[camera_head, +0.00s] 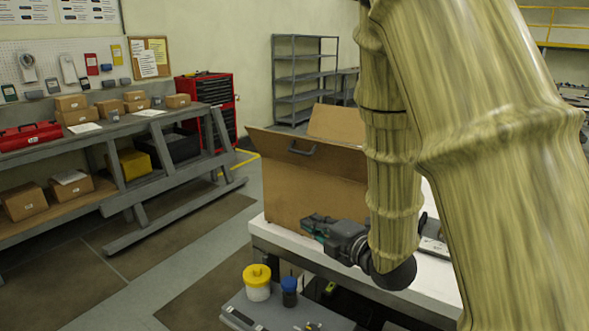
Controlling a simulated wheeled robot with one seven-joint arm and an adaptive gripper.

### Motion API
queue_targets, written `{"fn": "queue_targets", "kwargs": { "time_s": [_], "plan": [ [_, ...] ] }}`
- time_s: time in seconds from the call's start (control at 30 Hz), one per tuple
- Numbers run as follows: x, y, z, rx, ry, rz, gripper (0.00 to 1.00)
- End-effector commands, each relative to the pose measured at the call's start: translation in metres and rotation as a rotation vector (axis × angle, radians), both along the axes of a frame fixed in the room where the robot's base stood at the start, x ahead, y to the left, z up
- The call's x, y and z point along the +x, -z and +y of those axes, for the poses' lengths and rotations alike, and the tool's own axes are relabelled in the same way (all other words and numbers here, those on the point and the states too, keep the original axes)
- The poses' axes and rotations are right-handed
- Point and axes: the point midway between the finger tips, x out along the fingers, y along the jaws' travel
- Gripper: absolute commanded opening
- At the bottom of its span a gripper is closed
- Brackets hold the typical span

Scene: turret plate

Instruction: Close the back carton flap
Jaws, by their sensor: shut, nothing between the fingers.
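The brown carton (290,195) stands on a white-topped table, partly hidden on its right by my arm. A raised flap (335,122) stands up at the carton's far side, its right end hidden behind my arm. A nearer panel or flap (268,143) with a dark grey handle (302,149) runs along the near top edge; its left end juts past the carton wall. My gripper (309,224) is shut and empty, low in front of the carton's near wall. I cannot tell whether it touches the wall. The carton's inside is hidden.
The white tabletop (430,276) shows around the carton. A workbench with small boxes (75,117) is at the left. Open floor lies between.

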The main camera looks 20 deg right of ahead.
Motion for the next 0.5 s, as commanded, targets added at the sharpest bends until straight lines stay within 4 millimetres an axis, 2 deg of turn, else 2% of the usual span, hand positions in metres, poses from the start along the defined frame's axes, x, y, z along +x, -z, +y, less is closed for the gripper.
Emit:
{"fn": "queue_targets", "kwargs": {
  "time_s": [0.03,0.1,0.2,0.33,0.5],
  "plan": [
    [0.0,-0.023,0.0,-0.043,-0.021,-0.064,0.0],
    [-0.002,-0.048,0.001,-0.097,-0.045,-0.139,0.0],
    [-0.005,-0.074,0.003,-0.156,-0.07,-0.22,0.0],
    [-0.008,-0.092,0.004,-0.199,-0.086,-0.277,0.0],
    [-0.002,-0.1,0.008,-0.213,-0.091,-0.293,0.0]
  ]
}}
